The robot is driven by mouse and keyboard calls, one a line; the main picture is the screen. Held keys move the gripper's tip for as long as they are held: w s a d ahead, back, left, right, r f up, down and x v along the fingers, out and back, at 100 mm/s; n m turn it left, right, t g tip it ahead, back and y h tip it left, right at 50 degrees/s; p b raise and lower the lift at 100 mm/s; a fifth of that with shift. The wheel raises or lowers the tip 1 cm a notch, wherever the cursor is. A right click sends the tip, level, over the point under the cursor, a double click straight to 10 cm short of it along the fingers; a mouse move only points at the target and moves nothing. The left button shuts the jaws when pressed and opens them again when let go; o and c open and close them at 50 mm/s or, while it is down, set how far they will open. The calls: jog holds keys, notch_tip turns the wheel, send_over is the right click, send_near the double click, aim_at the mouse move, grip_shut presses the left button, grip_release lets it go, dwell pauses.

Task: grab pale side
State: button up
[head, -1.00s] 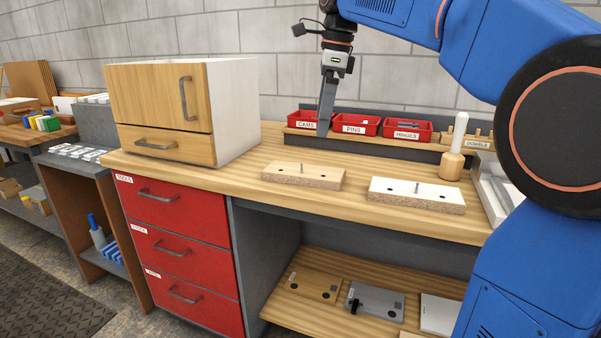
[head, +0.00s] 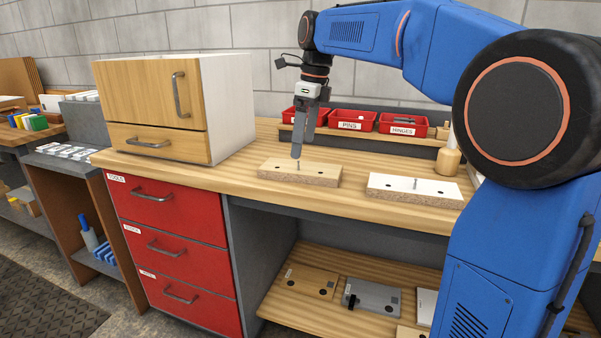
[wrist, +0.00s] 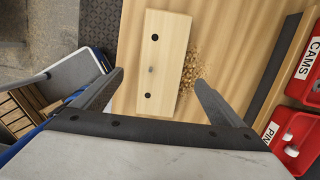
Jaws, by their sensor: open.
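A pale wood board (head: 318,175) with dark holes and a short upright pin lies flat on the bench. It also shows in the wrist view (wrist: 172,66), lengthwise between and beyond my fingertips.
Red bins (head: 351,120) stand on a rail behind the boards. A wooden cabinet (head: 155,92) stands at the left of the bench. A bottle-like wooden tool (head: 448,162) stands behind the white-topped board. Shavings (wrist: 196,68) lie beside the pale board.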

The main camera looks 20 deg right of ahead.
aim_at(301, 167)
jog(key=shift+w+a+f, duration=0.15)
jog(key=shift+f, duration=1.6)
jog(key=shift+w+a+f, duration=0.1)
jog(key=shift+w+f, duration=0.05)
jog(key=shift+f, duration=1.55)
jog(key=c, duration=1.4)
